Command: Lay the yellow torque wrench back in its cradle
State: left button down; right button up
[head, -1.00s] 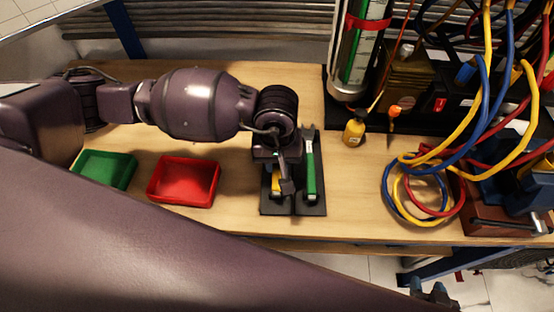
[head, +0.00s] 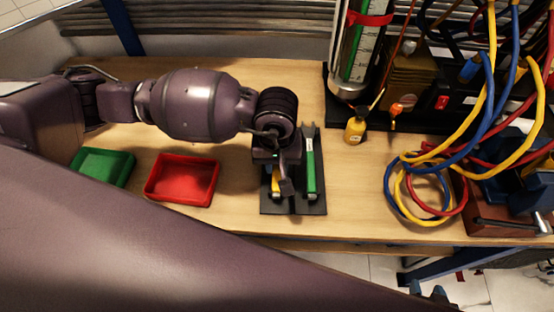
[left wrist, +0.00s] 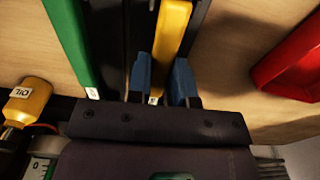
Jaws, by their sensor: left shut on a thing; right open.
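The yellow torque wrench (head: 275,183) is partly hidden under my left gripper (head: 282,186) in the head view. In the left wrist view, its yellow handle (left wrist: 172,35) runs between the two blue fingers of my left gripper (left wrist: 163,83), which is shut on it. The wrench is lined up over the left side of the black cradle (head: 312,208). I cannot tell whether it touches the cradle. A green-handled wrench (head: 310,172) lies on the cradle's right side. My right gripper (head: 430,291) is open and empty at the bottom right, beyond the table's front edge, partly cut off.
A red tray (head: 183,196) and a green tray (head: 102,168) stand left of the cradle. A yellow oil bottle (head: 355,131) stands behind it to the right. Coiled cables (head: 400,205) lie at the right. The wood between cradle and cables is clear.

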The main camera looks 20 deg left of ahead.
pick_arm(q)
jog(key=shift+f, duration=0.15)
pick_arm(e)
jog(key=shift+f, duration=0.15)
pick_arm(q)
jog(key=c, duration=0.9)
grip_release()
jog(key=shift+c, duration=0.2)
notch_tip(320, 180, up, 3)
jog(key=shift+w+f, duration=0.1)
jog(key=shift+f, duration=0.1)
notch_tip(320, 180, up, 7)
jog(key=shift+f+p, duration=0.1)
jog(key=shift+p, duration=0.3)
jog(key=shift+r, duration=0.75)
pick_arm(e)
jog(key=shift+w+r, duration=0.3)
jog(key=shift+r, duration=0.5)
jog(key=shift+a+r, duration=0.1)
